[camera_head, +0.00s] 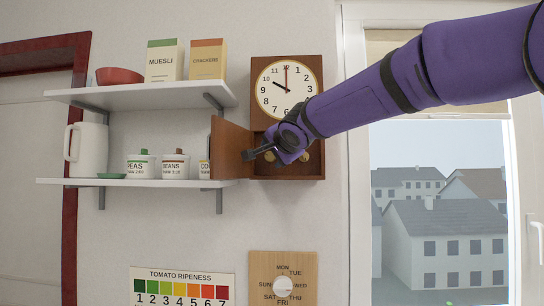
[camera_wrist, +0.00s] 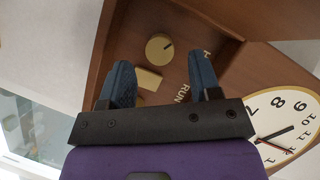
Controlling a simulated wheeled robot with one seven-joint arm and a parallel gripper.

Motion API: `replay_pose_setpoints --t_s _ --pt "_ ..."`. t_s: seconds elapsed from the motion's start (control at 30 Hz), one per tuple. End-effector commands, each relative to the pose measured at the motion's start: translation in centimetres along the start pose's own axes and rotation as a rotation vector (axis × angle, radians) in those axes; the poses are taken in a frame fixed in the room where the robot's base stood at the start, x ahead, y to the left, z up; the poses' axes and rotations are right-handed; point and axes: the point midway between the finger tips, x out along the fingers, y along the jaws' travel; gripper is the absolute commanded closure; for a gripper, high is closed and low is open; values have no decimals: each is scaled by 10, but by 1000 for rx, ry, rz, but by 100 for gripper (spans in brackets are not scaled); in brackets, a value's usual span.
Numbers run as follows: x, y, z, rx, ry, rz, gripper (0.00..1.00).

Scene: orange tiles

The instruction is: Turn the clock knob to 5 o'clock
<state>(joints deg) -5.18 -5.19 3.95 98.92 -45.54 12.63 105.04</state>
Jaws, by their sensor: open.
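The wooden wall clock (camera_head: 256,88) has a white face with a dark hand near 10 and a red hand near 12. Its lower compartment is open, with the door (camera_head: 229,148) swung out to the left. My gripper (camera_head: 258,153) is in front of this compartment and hides most of it. In the wrist view, a round brass knob (camera_wrist: 159,48) with a dark pointer mark sits inside the compartment. My open gripper (camera_wrist: 161,66) has one blue finger on either side of the knob in the picture; I cannot tell its depth. The knob looks apart from both fingers.
A brass block (camera_wrist: 149,80) and the lettering "RUN" (camera_wrist: 182,93) are near the knob. Shelves (camera_head: 140,95) with boxes and jars are left of the clock. A window (camera_head: 440,200) is at right. A wooden day dial (camera_head: 258,270) hangs below.

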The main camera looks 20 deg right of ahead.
Motion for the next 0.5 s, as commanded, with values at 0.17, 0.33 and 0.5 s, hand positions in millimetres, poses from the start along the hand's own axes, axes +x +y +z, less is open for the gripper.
replay_pose_setpoints --t_s 0.17,0.33,0.5 --pt "20 0 0 -1 -1 0 43" --pt "26 0 1 0 -1 0 43" --pt "27 0 0 0 -1 0 43"
